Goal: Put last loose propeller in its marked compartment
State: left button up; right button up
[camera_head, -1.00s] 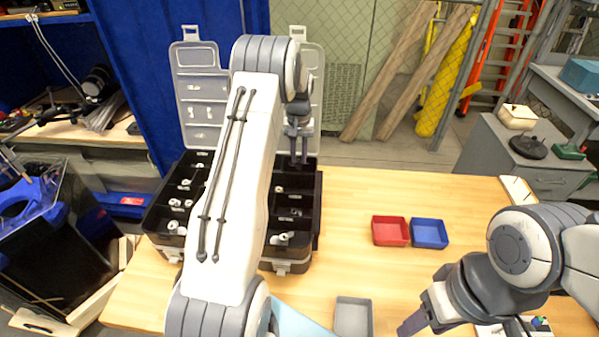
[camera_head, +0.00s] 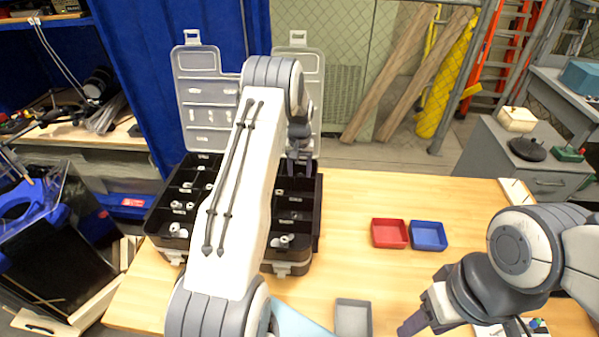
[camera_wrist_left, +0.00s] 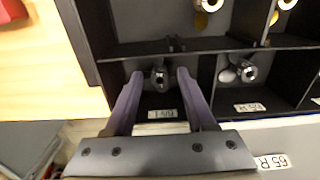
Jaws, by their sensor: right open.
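The black organizer case (camera_head: 318,222) stands open on the table, its clear lids raised at the back. Several compartments hold small propellers. My left gripper (camera_head: 297,168) reaches down over the far end of the case's right half. In the left wrist view, my left gripper (camera_wrist_left: 158,84) is open, one finger on each side of a small grey propeller (camera_wrist_left: 158,77). This propeller sits in a corner compartment with a white label (camera_wrist_left: 162,114); gaps show between it and the fingers. Another propeller (camera_wrist_left: 246,71) lies in the neighbouring labelled compartment. My right gripper (camera_head: 412,326) is open and empty near the table's front.
A red bin (camera_head: 389,233), a blue bin (camera_head: 428,235) and a grey bin (camera_head: 353,318) stand empty right of the case. The wooden table (camera_head: 350,190) is clear between the case and bins. My left arm hides the middle of the case.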

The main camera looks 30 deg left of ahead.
pick_arm(q)
jog(key=shift+r, duration=0.25)
notch_tip(320, 180, up, 10)
jog(key=r+b, duration=0.1)
jog(key=b, duration=0.1)
jog(key=s+d+r+m, duration=0.2)
jog(key=s+d+r, duration=0.1)
jog(key=d, duration=0.5)
jog(key=s+d+r+m, duration=0.2)
jog(key=s+d, duration=0.1)
jog(key=d, duration=0.5)
jog(key=s+d+r+m, duration=0.1)
jog(key=s+d+r, duration=0.25)
jog(key=d, duration=0.45)
jog(key=s+d+m, duration=0.2)
jog(key=s+d, duration=0.1)
jog(key=s, duration=0.5)
jog(key=s+d+f+m, duration=0.1)
jog(key=s+d+m, duration=0.1)
jog(key=s, duration=0.7)
jog(key=s+d+f+m+h, duration=0.1)
jog(key=s+d+m, duration=0.2)
jog(key=s, duration=0.6)
jog(key=shift+d+f+m, duration=0.25)
jog(key=shift+d+m, duration=0.05)
